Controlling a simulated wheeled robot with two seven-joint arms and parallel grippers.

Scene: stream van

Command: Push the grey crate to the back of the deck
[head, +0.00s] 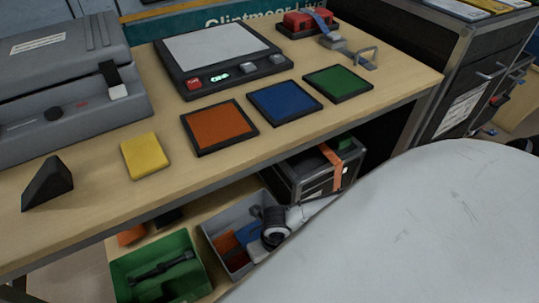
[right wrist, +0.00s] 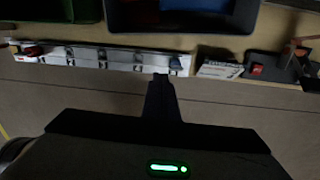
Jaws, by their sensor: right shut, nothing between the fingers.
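The grey crate (head: 226,219) sits on the low deck under the worktop, with orange and blue items inside. A black-and-white part overlaps its right side; I cannot tell if it is my arm or an item. In the right wrist view the crate looks dark (right wrist: 182,31) and stands at the top, beyond the deck's front edge. My right gripper (right wrist: 162,78) is shut and empty, its tip pointing at that edge, apart from the crate in the picture. My right gripper cannot be made out in the head view. My left gripper is in neither view.
A green crate (head: 187,242) with dark items stands left of the grey crate. A black case with an orange strap (head: 333,157) is to its right. The worktop (head: 95,205) overhangs the deck. A large white surface, probably mine, hides the lower right.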

